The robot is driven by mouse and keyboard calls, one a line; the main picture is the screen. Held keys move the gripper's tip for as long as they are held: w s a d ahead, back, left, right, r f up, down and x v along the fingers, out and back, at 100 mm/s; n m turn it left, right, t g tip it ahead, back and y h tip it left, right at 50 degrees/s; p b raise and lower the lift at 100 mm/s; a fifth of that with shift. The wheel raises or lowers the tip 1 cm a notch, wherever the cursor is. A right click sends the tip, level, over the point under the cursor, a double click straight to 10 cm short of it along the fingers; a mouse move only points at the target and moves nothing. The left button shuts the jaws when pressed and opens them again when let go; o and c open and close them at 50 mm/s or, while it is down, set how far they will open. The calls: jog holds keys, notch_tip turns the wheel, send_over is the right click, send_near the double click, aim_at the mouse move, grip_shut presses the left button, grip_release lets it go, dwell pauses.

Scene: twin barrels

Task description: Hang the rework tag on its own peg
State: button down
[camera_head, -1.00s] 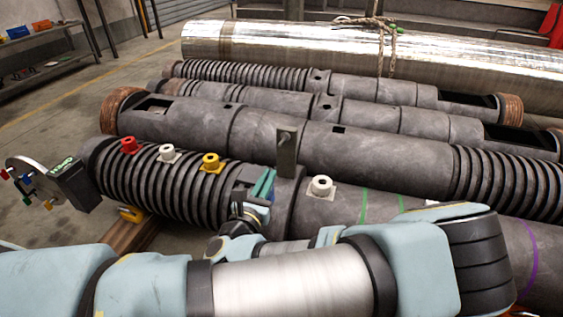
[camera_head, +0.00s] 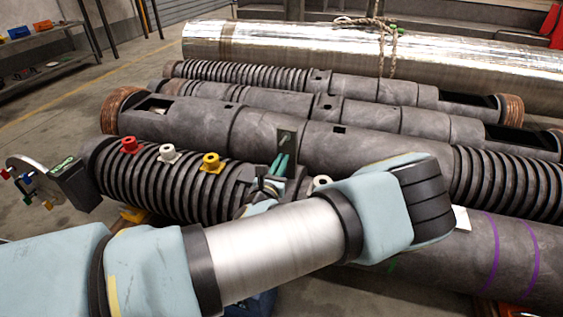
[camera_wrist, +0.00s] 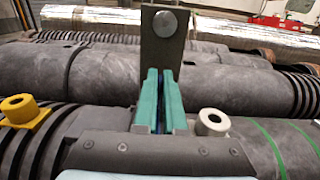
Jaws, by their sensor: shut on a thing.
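My gripper (camera_head: 282,164) is shut on a dark grey upright plate (camera_head: 287,140) with a round spot or hole near its top, which looks like the rework tag. In the wrist view the tag (camera_wrist: 163,50) stands above the teal fingers (camera_wrist: 160,103), its lower part hidden behind them. On the near barrel stand a red peg (camera_head: 129,145), a white peg (camera_head: 168,153) and a yellow peg (camera_head: 211,162), left of my gripper. Another off-white peg (camera_wrist: 212,123) is right of the fingers in the wrist view. In the head view my arm partly covers it. No lettering on the tag is readable.
More dark barrels (camera_head: 390,155) lie behind, and a shiny metal cylinder (camera_head: 300,48) with a rope lies at the back. At far left a round disc (camera_head: 27,180) with small coloured pieces stands beside a dark box (camera_head: 70,180). A shelf (camera_head: 40,50) stands at upper left.

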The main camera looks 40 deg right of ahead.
jog(key=shift+f+b, duration=0.3)
jog(key=c, duration=1)
grip_release()
jog(key=shift+r, duration=0.15)
jog(key=shift+r+p, duration=0.3)
jog(key=shift+p, duration=0.1)
jog(key=v, duration=1.2)
jog(key=shift+f, duration=0.15)
